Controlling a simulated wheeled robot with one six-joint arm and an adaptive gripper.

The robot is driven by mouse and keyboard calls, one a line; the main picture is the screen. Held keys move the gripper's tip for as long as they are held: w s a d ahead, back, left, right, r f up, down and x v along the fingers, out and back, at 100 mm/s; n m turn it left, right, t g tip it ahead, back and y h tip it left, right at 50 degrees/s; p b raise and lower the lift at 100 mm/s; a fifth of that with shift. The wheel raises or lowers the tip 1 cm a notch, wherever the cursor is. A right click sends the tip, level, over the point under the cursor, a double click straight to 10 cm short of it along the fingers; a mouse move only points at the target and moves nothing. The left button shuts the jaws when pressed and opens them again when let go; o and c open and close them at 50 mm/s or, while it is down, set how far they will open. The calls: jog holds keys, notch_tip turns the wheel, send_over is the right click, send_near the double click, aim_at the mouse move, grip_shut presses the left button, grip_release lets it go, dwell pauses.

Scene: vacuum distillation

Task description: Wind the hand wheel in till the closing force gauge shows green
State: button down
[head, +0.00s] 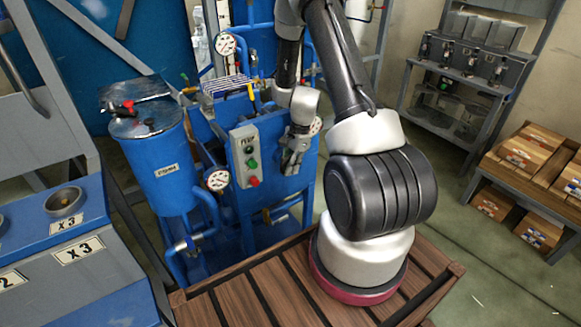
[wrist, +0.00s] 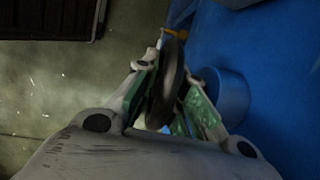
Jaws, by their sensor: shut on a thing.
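My gripper (head: 291,163) is at the right side of the blue machine (head: 255,215), beside its grey button box. In the wrist view, my gripper (wrist: 168,82) has its green-padded fingers on either side of a dark hand wheel (wrist: 170,72) and is shut on its rim. The wheel is seen nearly edge-on, in front of a blue round boss (wrist: 229,95). In the head view the wheel is hidden or too small to make out. Round white gauges show at the upper left (head: 226,43), lower left (head: 217,180) and behind my gripper (head: 315,126); I cannot tell which reads closing force, nor any reading.
A blue tank (head: 160,170) with a metal lid stands left of the machine. Blue pipes (head: 205,235) run between them. A grey button box (head: 245,155) is close to my gripper. A shelf with boxes (head: 535,160) stands at the right, with clear floor before it.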

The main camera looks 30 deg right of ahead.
jog(key=c, duration=1.5)
grip_release()
jog(key=v, duration=1.2)
